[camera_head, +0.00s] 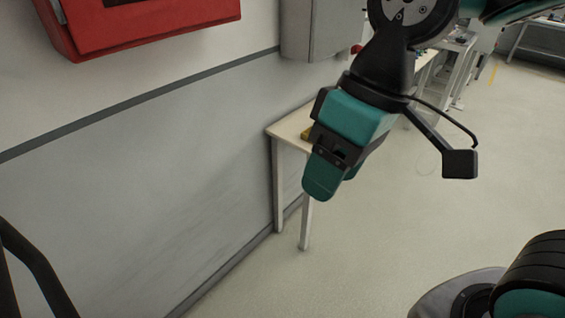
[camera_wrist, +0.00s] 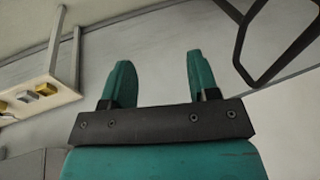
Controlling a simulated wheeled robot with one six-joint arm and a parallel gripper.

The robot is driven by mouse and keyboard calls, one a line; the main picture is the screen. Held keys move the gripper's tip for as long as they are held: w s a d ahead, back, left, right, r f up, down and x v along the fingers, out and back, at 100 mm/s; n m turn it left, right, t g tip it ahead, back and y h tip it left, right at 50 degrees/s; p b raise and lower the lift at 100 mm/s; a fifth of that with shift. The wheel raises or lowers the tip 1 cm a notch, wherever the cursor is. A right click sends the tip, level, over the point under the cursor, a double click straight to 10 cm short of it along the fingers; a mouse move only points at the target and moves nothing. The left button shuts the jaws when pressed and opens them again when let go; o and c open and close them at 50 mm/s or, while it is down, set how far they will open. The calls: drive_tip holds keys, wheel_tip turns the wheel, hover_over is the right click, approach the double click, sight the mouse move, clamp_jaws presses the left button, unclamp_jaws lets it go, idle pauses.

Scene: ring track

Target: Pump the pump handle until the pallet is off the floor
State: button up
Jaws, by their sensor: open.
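A black looped bar, which looks like the pump handle (camera_head: 40,270), shows in part at the lower left edge of the head view. In the wrist view the black loop (camera_wrist: 241,50) is at the upper right, beyond and right of my fingers. My gripper (camera_head: 338,178) hangs in mid-air in the head view, pointing down, well to the right of the bar. In the wrist view my gripper (camera_wrist: 158,70) has its two teal fingers apart with nothing between them. It does not touch the loop. The pallet is not visible in either view.
A small table (camera_head: 289,128) with a yellow item (camera_head: 306,134) stands by the grey wall, behind my gripper. A red box (camera_head: 150,25) and a grey cabinet (camera_head: 318,30) are on the wall. The pale floor (camera_head: 420,220) is open to the right.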

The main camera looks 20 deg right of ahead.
drive_tip(key=w+a+r+h+p, duration=0.1)
drive_tip(key=w+a+r+p, duration=0.15)
drive_tip(key=w, duration=0.25)
drive_tip(key=w+a+r+h+p, duration=0.1)
drive_tip(key=w+a+r+p, duration=0.15)
drive_tip(key=w+r, duration=0.2)
drive_tip(key=s+a+f+p, duration=0.1)
drive_tip(key=a+f+p, duration=0.1)
drive_tip(key=f, duration=1.5)
drive_tip(key=shift+s+a+g, duration=0.2)
drive_tip(key=shift+a+g, duration=0.2)
drive_tip(key=shift+a, duration=0.25)
clamp_jaws()
drive_tip(key=c, duration=1)
unclamp_jaws()
drive_tip(key=o, duration=1)
